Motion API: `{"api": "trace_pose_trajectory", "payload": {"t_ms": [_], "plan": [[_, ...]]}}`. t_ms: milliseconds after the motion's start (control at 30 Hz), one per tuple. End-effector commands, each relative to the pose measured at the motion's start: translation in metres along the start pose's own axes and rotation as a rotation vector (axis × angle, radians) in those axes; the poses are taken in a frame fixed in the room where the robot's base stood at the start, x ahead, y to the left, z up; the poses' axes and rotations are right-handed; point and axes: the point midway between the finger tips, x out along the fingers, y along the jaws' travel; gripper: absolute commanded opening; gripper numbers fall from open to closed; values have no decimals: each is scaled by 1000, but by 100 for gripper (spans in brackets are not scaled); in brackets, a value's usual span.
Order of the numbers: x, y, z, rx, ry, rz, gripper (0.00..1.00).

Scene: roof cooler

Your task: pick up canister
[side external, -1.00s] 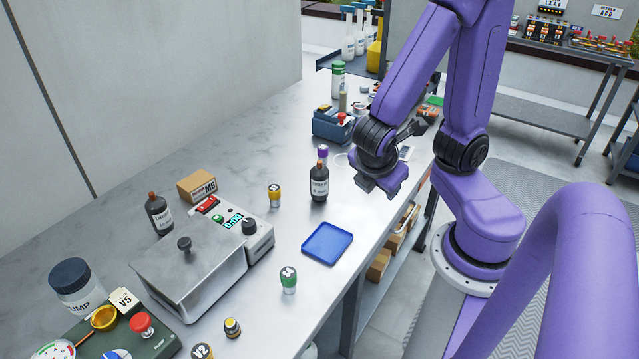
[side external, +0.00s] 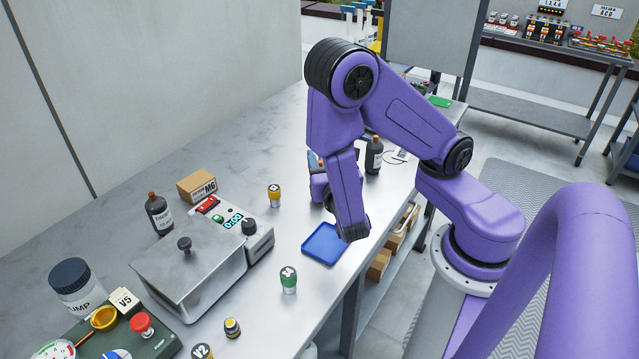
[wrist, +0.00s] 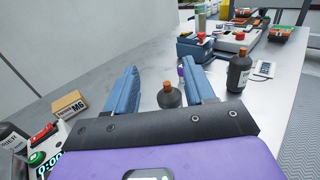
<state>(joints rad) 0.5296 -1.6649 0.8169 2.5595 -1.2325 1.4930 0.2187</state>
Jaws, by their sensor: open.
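A dark bottle with an orange cap (wrist: 170,96) stands upright between my fingers in the wrist view, ahead of the palm; it is hidden behind my arm in the side view. My gripper (wrist: 162,68) is open, with a blue finger on each side of it, and contact is not visible. A second dark, labelled bottle (wrist: 238,74) stands to the right, outside the fingers; it also shows in the side view (side external: 374,156). A third dark bottle (side external: 159,213) stands by the carton. I cannot tell which of these containers is the canister.
A blue tray (side external: 323,246) lies below my arm.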

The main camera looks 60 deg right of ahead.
Motion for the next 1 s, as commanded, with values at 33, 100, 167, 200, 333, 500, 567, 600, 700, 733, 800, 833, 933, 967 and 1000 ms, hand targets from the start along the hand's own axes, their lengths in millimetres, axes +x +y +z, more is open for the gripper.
{"api": "trace_pose_trajectory", "payload": {"t_ms": [33, 100, 167, 200, 333, 500, 567, 600, 700, 733, 800, 833, 933, 967, 1000], "plan": [[0, 0, -5, -5, -2, 1, 54], [0, 0, -12, -5, -1, 0, 54], [0, 0, -18, -4, -1, 0, 54], [0, 0, -22, -3, -1, 0, 54], [0, 0, -35, -3, 0, -2, 54], [0, 0, -47, -2, 0, 0, 54], [0, 0, -51, -1, 0, -2, 54], [0, 0, -53, -1, 0, -1, 54], [0, 0, -58, -1, 0, -1, 54], [0, 0, -59, -1, 0, -2, 54], [0, -1, -63, -1, 1, -2, 54], [4, -2, -62, 2, 2, -8, 54], [14, -1, -62, 3, 2, -8, 54], [16, -1, -62, 3, 3, -7, 54], [18, -1, -62, 3, 3, -7, 54]]}}
